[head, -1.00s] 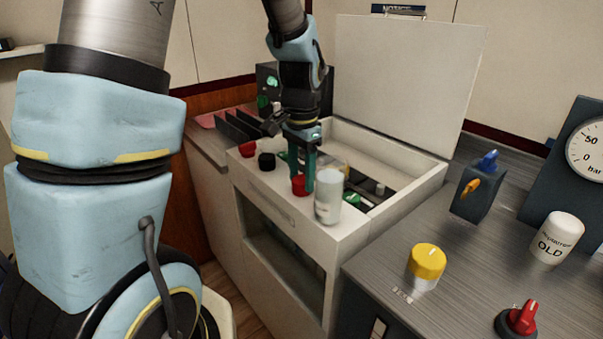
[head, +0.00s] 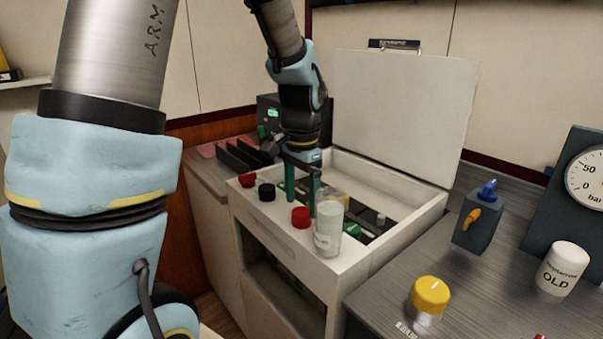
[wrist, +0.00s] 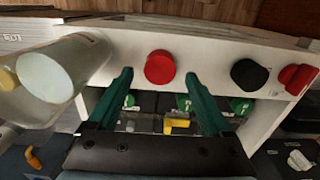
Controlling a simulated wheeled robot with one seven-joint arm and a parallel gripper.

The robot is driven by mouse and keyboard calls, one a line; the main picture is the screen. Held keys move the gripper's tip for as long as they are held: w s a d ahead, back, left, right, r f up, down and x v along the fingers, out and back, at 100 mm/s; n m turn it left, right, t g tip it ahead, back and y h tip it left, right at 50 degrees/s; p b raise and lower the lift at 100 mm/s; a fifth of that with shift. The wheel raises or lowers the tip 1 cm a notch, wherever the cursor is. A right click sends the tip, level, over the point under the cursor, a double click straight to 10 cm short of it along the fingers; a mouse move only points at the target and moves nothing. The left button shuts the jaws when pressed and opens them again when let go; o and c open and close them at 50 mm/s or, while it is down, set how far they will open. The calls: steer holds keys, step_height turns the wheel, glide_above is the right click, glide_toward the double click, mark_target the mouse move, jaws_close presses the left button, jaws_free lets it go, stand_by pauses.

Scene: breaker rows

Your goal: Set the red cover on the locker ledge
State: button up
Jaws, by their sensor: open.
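A red cover (head: 300,217) sits on the white front ledge (head: 270,215) of the open locker, between a frosted cylinder and a black cover. It also shows in the wrist view (wrist: 160,67), ahead of and between the fingertips. My gripper (head: 301,200) points down over the ledge with its two green fingers apart; in the wrist view the fingers (wrist: 158,78) are open with nothing between them touching. A second red cover (head: 248,180) lies at the far left end of the ledge, also seen in the wrist view (wrist: 298,79).
The frosted cylinder (head: 328,230) stands close right of the red cover. A black cover (head: 267,192) lies left of it. The raised lid (head: 400,115) stands behind. A yellow-capped jar (head: 430,296) and a blue-topped block (head: 478,218) are on the right counter.

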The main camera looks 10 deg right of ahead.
mark_target(302, 212)
step_height(302, 212, up, 10)
steer(key=s+a+f+n, duration=0.1)
steer(key=a+f+n, duration=0.2)
steer(key=a, duration=0.4)
steer(key=s+a+f+n+t, duration=0.1)
steer(key=a+f+n, duration=0.3)
steer(key=a, duration=0.3)
steer(key=s+a+f+n, duration=0.2)
steer(key=a+f+n, duration=0.2)
steer(key=a, duration=0.3)
steer(key=shift+n+t+b, duration=0.3)
steer(key=shift+n+b, duration=0.15)
steer(key=shift+n, duration=0.05)
steer(key=shift+w+a, duration=0.1)
